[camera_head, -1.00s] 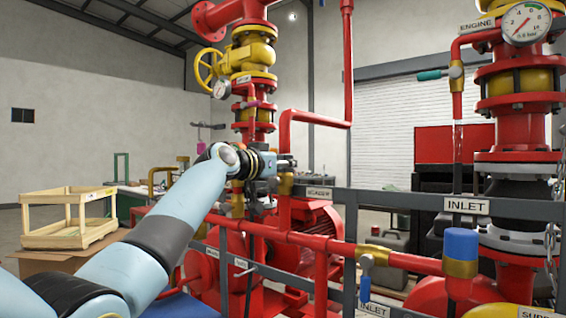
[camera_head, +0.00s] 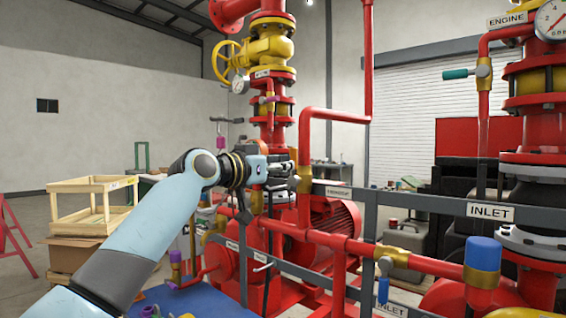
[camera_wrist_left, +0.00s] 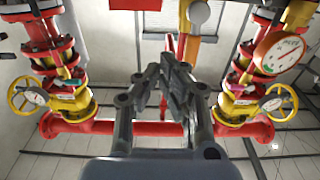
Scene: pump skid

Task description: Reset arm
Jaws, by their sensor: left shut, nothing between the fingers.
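My left arm comes in from the lower left in the head view. Its gripper (camera_head: 290,180) is beside the red pipework, in front of the pump skid. In the left wrist view the gripper (camera_wrist_left: 172,72) is shut with nothing between its fingers, and red pipes and yellow valves show beyond it. I cannot tell from the head view whether it touches the pipe behind it. My right gripper is in neither view.
The grey rail with the INLET label (camera_head: 490,211) crosses the right side. A blue-capped valve (camera_head: 483,255) stands at the lower right. A wooden crate (camera_head: 92,228) sits on a cardboard box at the left. A blue surface (camera_head: 190,303) lies below the arm.

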